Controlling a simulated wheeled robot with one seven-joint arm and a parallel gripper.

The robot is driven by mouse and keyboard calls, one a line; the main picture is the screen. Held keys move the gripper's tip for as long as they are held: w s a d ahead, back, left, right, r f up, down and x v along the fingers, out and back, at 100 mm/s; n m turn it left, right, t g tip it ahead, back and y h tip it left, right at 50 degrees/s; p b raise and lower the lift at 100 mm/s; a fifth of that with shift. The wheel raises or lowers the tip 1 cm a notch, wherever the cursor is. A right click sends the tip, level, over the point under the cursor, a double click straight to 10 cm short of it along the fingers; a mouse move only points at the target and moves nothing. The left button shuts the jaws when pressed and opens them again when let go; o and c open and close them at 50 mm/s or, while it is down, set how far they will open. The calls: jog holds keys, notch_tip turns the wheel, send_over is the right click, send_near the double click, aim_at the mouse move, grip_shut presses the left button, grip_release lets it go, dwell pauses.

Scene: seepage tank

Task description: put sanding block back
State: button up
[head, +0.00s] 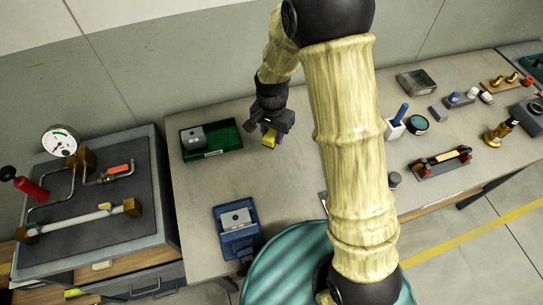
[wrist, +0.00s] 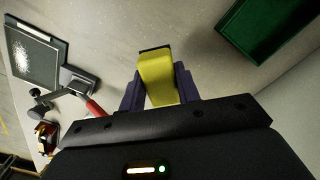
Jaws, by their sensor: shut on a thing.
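My gripper (wrist: 160,88) is shut on a yellow block with a dark end face, which I take to be the sanding block (wrist: 157,75). The purple fingers press its two sides. In the head view my gripper (head: 269,132) holds the yellow block (head: 269,139) just right of a green tray (head: 228,146), over the grey worktop. Whether the block touches the worktop cannot be told. The green tray has a grey block (head: 193,138) in its left part and a pale label on its front; its right part looks empty. The tray's corner shows in the wrist view (wrist: 238,28).
A blue holder (head: 240,242) with a grey block stands at the front left. A gauge rig with pipes (head: 90,190) is at far left. A blue-handled tool (head: 397,122), a round tin (head: 418,125) and brass fittings (head: 498,130) are right of my arm. The wall is close behind.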

jog(key=shift+s, duration=0.2)
jog(key=shift+s+d+f, duration=0.1)
jog(key=shift+s+f, duration=0.05)
jog(key=shift+f, duration=0.05)
send_over(273, 159)
jog(key=shift+s+f+p, duration=0.15)
jog(key=shift+f+p, duration=0.25)
jog(key=shift+f, duration=2.3)
jog(key=shift+f+p, duration=0.4)
jog(key=shift+f, duration=1.65)
jog(key=shift+f, duration=0.15)
jog(key=o, duration=0.9)
jog(key=shift+o, duration=0.2)
